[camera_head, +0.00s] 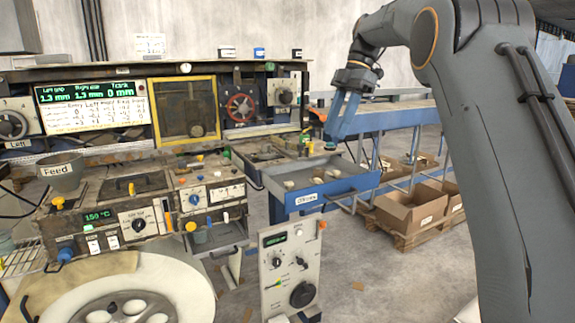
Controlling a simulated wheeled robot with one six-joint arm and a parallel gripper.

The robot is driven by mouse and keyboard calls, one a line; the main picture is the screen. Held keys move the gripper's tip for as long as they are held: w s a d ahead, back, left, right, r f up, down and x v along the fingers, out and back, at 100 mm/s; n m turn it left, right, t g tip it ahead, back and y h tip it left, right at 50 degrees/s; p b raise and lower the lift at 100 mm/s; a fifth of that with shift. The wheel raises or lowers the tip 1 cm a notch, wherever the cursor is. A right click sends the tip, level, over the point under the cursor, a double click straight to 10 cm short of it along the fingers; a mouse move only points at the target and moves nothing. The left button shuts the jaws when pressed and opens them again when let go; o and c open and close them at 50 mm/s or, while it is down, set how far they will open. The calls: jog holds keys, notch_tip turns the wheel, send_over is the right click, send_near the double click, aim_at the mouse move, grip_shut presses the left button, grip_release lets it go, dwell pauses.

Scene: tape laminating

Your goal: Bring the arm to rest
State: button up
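My gripper (331,142) hangs at the end of my grey arm, right of centre, pointing down and slightly left. Its blue lower part appears in front of the blue rail bench (395,118) and above the right end of a blue-fronted open tray (325,190). Its fingertips are small and dark, so I cannot tell whether they are apart or hold anything. It appears clear of the tray.
The laminating machine (110,140) with dials, green displays and a yellow-framed window (185,108) fills the left. A Feed cup (62,172) stands on it. A large white reel (135,290) lies low at left. Open cardboard boxes (408,210) sit on a pallet at right.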

jog(key=s+d+f+m+t+h, duration=0.1)
jog(key=s+f+m, duration=0.45)
jog(key=f, duration=0.25)
jog(key=s+d+f+m+t+h, duration=0.1)
jog(key=s+d+f+m, duration=0.1)
jog(key=s+f+m, duration=0.4)
jog(key=s+d+f+m+h, duration=0.1)
jog(key=s+f+m, duration=0.4)
jog(key=s, duration=0.5)
jog(key=s+d+f+m+t, duration=0.1)
jog(key=s+d+f+m, duration=0.1)
jog(key=s+f+m, duration=0.4)
jog(key=s+f, duration=0.4)
jog(key=s, duration=0.1)
jog(key=shift+s+f+h, duration=0.15)
jog(key=shift+s+h, duration=0.05)
jog(key=shift+h, duration=0.2)
